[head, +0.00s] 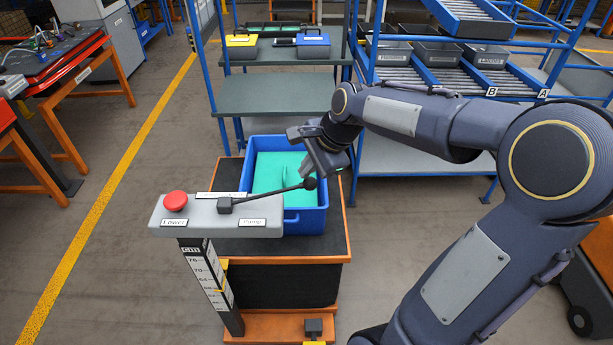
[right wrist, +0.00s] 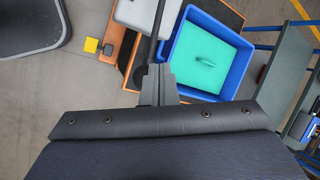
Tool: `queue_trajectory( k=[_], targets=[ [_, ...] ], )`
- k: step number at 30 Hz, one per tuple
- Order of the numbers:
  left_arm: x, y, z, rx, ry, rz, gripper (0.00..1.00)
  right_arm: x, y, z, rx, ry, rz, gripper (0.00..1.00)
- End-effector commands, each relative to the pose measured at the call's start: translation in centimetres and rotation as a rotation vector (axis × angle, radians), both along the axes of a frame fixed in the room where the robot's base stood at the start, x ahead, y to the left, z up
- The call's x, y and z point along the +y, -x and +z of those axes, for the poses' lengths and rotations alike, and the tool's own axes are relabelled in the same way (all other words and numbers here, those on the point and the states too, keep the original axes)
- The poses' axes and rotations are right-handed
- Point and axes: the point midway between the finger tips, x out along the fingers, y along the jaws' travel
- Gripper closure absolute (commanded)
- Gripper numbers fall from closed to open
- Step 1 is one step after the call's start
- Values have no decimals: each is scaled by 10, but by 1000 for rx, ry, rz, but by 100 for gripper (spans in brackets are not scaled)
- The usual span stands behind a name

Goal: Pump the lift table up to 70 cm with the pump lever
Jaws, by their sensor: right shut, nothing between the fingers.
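The pump lever (head: 268,194) is a thin black rod with a round black knob (head: 311,184). It runs from a pivot on the grey control panel (head: 170,228), rising slightly to the right. The panel has a red Lower button (head: 176,201) and a Pump label. My right gripper (head: 308,168) is shut and empty, just above the knob; I cannot tell if they touch. In the right wrist view its fingers (right wrist: 158,84) lie in line with the lever (right wrist: 155,38). The lift table (head: 338,240) has a dark top. A cm scale (head: 207,276) with a yellow pointer stands below the panel; the exact reading is too small.
A blue bin (head: 308,220) with a green insert stands on the lift table. A grey shelf rack (head: 285,95) and a blue roller rack (head: 420,160) stand behind. An orange workbench (head: 75,80) is at the left. The floor beside the yellow line is clear.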

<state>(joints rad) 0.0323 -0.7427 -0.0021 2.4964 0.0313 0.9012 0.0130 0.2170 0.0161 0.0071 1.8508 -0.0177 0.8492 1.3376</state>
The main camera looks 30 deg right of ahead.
Motion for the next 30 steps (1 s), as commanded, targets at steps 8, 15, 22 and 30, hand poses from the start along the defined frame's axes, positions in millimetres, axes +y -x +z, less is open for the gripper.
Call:
queue_trajectory(
  k=[8, 15, 22, 30],
  targets=[
    [0, 0, -3, 0, 0, 0, 100, -1, 1, -4, 1, 0, -1, 100],
    [0, 0, -5, 0, 0, 0, 100, -2, 1, -7, 2, 0, 0, 100],
    [0, 0, -7, 0, 0, 0, 100, -2, 2, -10, 2, 0, 0, 100],
    [0, 0, -9, 0, 0, 0, 100, -3, 3, -13, 2, -1, 1, 100]
  ],
)
